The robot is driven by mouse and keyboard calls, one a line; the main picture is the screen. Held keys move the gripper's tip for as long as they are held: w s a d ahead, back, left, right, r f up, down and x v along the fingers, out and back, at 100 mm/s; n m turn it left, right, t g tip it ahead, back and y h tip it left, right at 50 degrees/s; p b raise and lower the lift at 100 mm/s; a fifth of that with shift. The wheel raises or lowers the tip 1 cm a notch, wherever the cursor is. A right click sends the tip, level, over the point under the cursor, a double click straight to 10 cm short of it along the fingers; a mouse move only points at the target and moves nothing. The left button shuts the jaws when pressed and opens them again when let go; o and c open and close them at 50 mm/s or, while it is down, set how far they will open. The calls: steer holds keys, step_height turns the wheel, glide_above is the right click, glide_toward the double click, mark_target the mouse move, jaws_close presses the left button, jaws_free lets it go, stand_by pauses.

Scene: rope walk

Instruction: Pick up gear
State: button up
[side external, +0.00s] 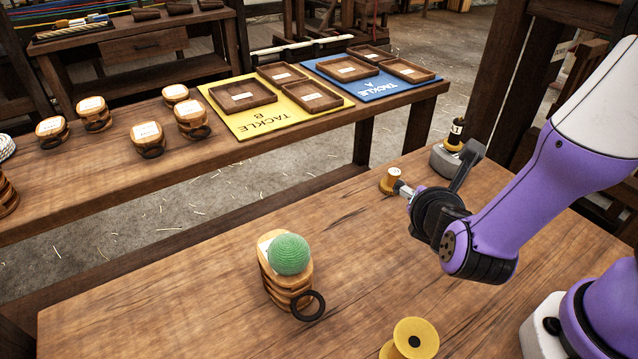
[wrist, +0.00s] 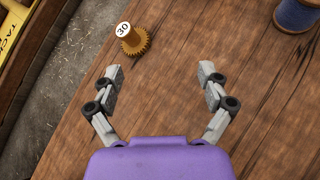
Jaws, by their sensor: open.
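The gear (wrist: 136,44) is a small brown toothed wheel with a post, its round white top marked 30, lying on the wooden table in the upper left of the wrist view. In the side view the gear (side external: 389,181) shows near the table's far edge, just beside my fingertips. My gripper (wrist: 161,74) is open and empty. The gear lies ahead of the left fingertip, outside the space between the fingers. In the side view my gripper (side external: 404,190) is partly hidden by its own wrist, and only a pale fingertip shows.
A blue spool (wrist: 297,14) stands at the upper right of the wrist view. A wooden block stack with a green ball (side external: 289,254) and black ring, and a yellow spool (side external: 416,338), stand on the near table. Trays lie on yellow (side external: 262,122) and blue (side external: 378,86) mats on the other bench.

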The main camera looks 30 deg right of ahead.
mark_target(394, 183)
steer(key=n, duration=0.1)
steer(key=a+n+t, duration=0.1)
steer(key=n, duration=0.1)
steer(key=a+n+t, duration=0.1)
steer(key=shift+w+f+n, duration=0.2)
steer(key=shift+w+n, duration=0.1)
steer(key=shift+w, duration=0.1)
steer(key=shift+w+f+n, duration=0.1)
steer(key=shift+w+n, duration=0.15)
steer(key=shift+n, duration=0.15)
steer(key=shift+t, duration=0.3)
steer(key=x, duration=0.4)
steer(key=shift+w+d+f, duration=0.1)
steer(key=shift+w, duration=0.05)
steer(key=x, duration=0.5)
steer(key=shift+w+f, duration=0.25)
steer(key=shift+w, duration=0.05)
steer(key=shift+a, duration=0.2)
steer(key=c, duration=1.3)
